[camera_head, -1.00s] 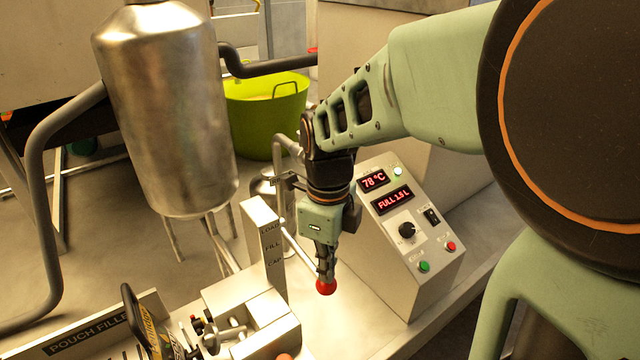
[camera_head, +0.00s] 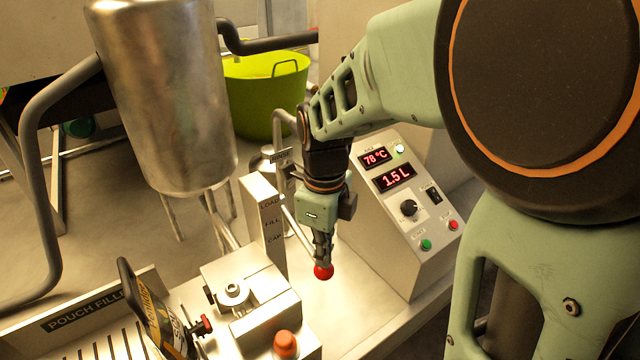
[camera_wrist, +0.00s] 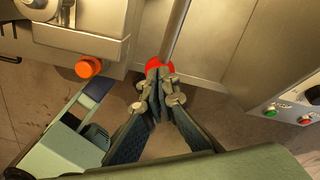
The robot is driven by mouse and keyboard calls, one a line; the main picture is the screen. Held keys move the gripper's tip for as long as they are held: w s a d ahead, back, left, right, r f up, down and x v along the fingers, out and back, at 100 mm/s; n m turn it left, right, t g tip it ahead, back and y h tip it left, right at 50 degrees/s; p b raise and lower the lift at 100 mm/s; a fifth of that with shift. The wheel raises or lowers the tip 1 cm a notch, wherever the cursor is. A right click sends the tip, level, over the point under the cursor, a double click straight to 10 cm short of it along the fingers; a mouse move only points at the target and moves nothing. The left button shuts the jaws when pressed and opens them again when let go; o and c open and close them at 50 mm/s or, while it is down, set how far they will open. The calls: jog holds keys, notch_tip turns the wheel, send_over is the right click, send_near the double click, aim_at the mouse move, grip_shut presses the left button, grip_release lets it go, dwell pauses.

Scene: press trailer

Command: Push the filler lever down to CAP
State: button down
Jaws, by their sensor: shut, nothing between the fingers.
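The filler lever is a thin metal rod with a red ball knob (camera_head: 323,271) at its end. It slopes down toward the right front from behind the post (camera_head: 262,225) labelled LOAD, FILL and CAP. In the picture the knob sits lower than the CAP word; I cannot tell exactly which mark the rod lines up with. My gripper (camera_head: 322,254) points down, shut and empty, with its fingertips at the top of the knob. In the wrist view the closed fingertips (camera_wrist: 159,78) overlap the red knob (camera_wrist: 160,66) and appear to touch it.
A control box (camera_head: 405,215) reading 78 °C and 1.5 L stands to the right. A pouch (camera_head: 165,318) with a red cap-like part stands beside the metal filler block (camera_head: 250,295). An orange button (camera_head: 285,344) sits in front. A steel tank (camera_head: 165,100) hangs at the left.

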notch_tip(320, 180, up, 10)
jog(key=p, duration=0.9)
jog(key=s+d+r+n+t, duration=0.2)
jog(key=s+d+r+n, duration=0.3)
jog(key=n, duration=0.6)
jog(key=s+d+r+n+t, duration=0.3)
jog(key=s+d+r+n, duration=0.2)
jog(key=n, duration=0.7)
jog(key=shift+s+d+r+t+p, duration=0.15)
jog(key=shift+d+r+t+p, duration=0.2)
jog(key=shift+d+r, duration=0.35)
